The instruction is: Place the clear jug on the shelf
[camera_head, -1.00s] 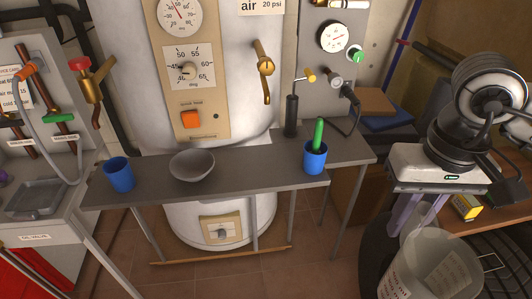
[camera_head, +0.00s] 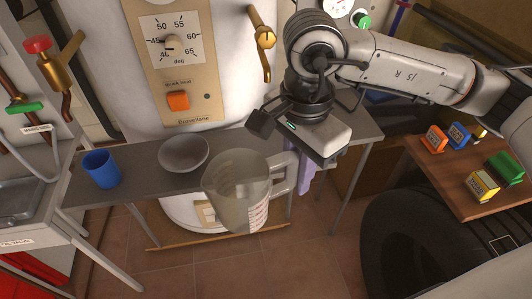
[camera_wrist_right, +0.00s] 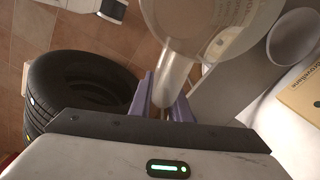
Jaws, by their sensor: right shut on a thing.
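The clear jug (camera_head: 236,190) hangs in front of the grey shelf's front edge in the head view, with its handle (camera_head: 286,172) on the right. My right gripper (camera_head: 300,175) is shut on that handle. In the right wrist view the purple fingers (camera_wrist_right: 166,100) stand either side of the handle and the jug body (camera_wrist_right: 220,25) is above them. The grey shelf (camera_head: 135,165) runs in front of the boiler, partly hidden by the jug and my right arm. My left gripper is not in view.
A blue cup (camera_head: 101,169) and a grey bowl (camera_head: 183,153) stand on the shelf's left half. A wooden table (camera_head: 440,180) with small coloured boxes is at the right. Black tyres (camera_head: 415,240) stand below it. A sink unit (camera_head: 20,195) is at the left.

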